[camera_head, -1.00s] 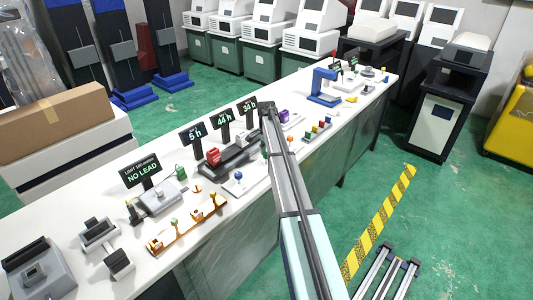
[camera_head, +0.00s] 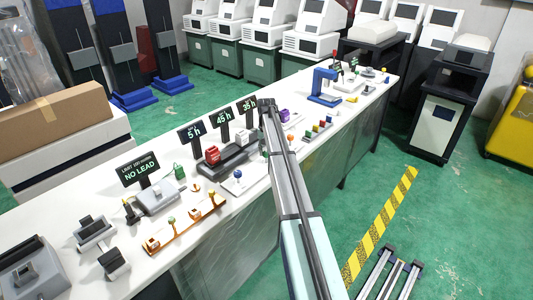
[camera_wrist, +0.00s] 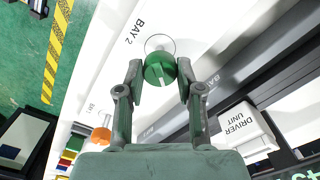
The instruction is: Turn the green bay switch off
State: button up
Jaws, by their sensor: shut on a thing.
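The green bay switch (camera_wrist: 155,72) is a round green knob with a white line on its face, on a white surface beside the "BAY 2" lettering. In the wrist view the white line runs nearly up and down. My gripper (camera_wrist: 160,66) has one finger on each side of the knob, and its tips close on the knob's edges.
A white "DRIVER UNIT" block (camera_wrist: 240,133) is right of the gripper. An orange knob (camera_wrist: 101,135) is lower left. On the bench (camera_head: 65,207), signs read "5 h", "45 h" and "35 h". A red item (camera_head: 212,155) sits in a dark tray. An orange rack (camera_head: 187,229) stands in front.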

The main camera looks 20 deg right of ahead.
jog(key=n, duration=0.3)
jog(key=shift+f+n+b, duration=0.1)
jog(key=shift+n+b, duration=0.6)
jog(key=shift+n, duration=1.6)
jog(key=o, duration=1.1)
jog(key=shift+o, duration=0.2)
jog(key=shift+r, duration=0.2)
notch_tip(320, 180, up, 12)
jog(key=shift+f, duration=0.15)
